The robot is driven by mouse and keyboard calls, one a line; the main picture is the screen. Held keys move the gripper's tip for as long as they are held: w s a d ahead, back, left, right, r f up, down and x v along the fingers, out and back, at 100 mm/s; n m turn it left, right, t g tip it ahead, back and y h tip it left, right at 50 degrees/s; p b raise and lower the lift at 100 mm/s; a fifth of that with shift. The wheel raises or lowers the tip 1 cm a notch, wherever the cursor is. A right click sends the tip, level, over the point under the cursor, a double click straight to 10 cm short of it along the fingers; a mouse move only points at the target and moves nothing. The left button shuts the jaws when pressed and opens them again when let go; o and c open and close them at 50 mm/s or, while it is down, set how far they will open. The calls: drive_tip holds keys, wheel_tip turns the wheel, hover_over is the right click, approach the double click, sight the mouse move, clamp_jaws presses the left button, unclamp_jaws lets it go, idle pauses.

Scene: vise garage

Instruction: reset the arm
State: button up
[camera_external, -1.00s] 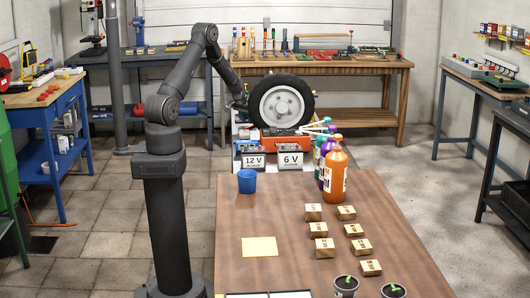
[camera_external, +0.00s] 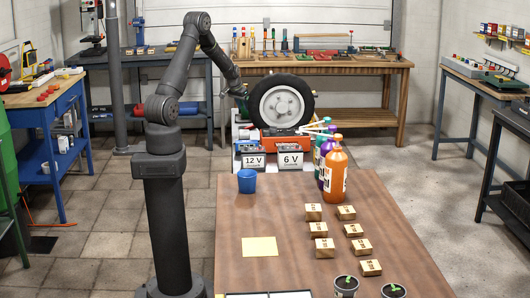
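My gripper (camera_external: 238,93) is at the end of my raised arm, beside the left edge of a black tyre on a grey wheel (camera_external: 281,104). It is small and dark against the tyre, so I cannot tell whether its fingers are open or shut. I cannot tell whether it touches the tyre. My arm reaches up from its column at the left of the table, bends at a high elbow and slopes down to the right.
The brown table (camera_external: 290,220) bears a blue cup (camera_external: 247,181), an orange bottle (camera_external: 334,172), several wooden blocks (camera_external: 324,248), a yellow sheet (camera_external: 259,247) and potted seedlings (camera_external: 346,286). Boxes labelled 12 V (camera_external: 253,162) and 6 V (camera_external: 291,161) stand below the wheel. Workbenches line the walls.

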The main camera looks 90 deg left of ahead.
drive_tip(key=x, duration=1.2)
drive_tip(key=shift+s+f, duration=0.1)
drive_tip(key=shift+f, duration=0.05)
drive_tip(key=shift+d, duration=0.1)
